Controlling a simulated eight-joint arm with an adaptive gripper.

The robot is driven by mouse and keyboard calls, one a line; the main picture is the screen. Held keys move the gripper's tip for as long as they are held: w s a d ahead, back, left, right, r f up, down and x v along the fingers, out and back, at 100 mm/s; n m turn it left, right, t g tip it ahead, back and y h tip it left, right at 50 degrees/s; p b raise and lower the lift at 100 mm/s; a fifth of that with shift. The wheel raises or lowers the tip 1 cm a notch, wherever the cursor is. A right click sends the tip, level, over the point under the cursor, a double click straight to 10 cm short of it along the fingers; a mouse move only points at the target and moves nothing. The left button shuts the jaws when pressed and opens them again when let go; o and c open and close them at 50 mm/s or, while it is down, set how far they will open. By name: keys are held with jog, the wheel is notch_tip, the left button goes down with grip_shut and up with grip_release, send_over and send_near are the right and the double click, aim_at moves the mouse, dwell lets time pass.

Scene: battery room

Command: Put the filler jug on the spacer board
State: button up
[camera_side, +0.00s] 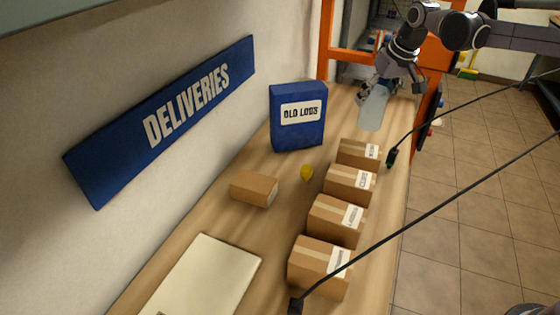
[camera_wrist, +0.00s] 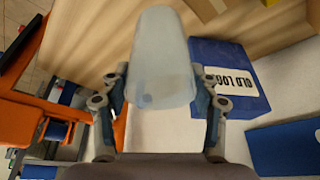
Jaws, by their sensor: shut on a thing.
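The filler jug (camera_side: 372,110) is a pale, translucent, rounded vessel at the far end of the wooden bench. My gripper (camera_side: 378,86) is shut on it, and the jug hangs below the fingers. In the wrist view the jug (camera_wrist: 160,50) sits between my two fingers (camera_wrist: 162,88), tapering away from them. I cannot tell how high it is above the bench. A flat cream board (camera_side: 208,278), which looks like the spacer board, lies at the near left of the bench, well away from the jug. It is bare where it shows, and its near end is cut off by the frame.
A blue OLD LOGS box (camera_side: 297,132) stands by the wall. Several labelled cartons (camera_side: 334,218) line the bench's right side. Dark cables (camera_side: 440,205) cross the right side.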

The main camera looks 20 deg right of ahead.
jog(key=s+a+n+y, duration=0.1)
jog(key=s+a+n, duration=0.15)
jog(key=a, duration=0.75)
jog(key=s+a+n+y, duration=0.15)
jog(key=a+n, duration=0.25)
jog(key=a, duration=0.6)
jog(key=s+a+r+n+g+y, duration=0.1)
jog(key=s+a+n, duration=0.3)
jog(key=s+a, duration=0.45)
jog(key=s+a+n+g+y, duration=0.1)
jog(key=s+a+n+g, duration=0.3)
jog(key=a, duration=0.7)
jog(key=shift+s+a+f+m+t, duration=0.1)
jog(key=shift+s+a+f+t, duration=0.25)
jog(key=shift+s+a+f, duration=1.05)
jog(key=shift+s+a+f+m+t, duration=0.1)
jog(key=shift+s+a+f+t, duration=0.35)
jog(key=shift+a+f, duration=1.75)
jog(key=shift+s+a+f+m+t, duration=0.1)
jog(key=shift+s+a+f+t, duration=0.2)
jog(key=shift+s+a+f, duration=1.1)
jog(key=shift+w+a+f, duration=0.3)
jog(key=shift+w+f, duration=0.1)
jog(key=shift+f, duration=0.15)
jog(key=o, duration=1.2)
jog(key=shift+c, duration=0.2)
jog(key=shift+r, duration=0.15)
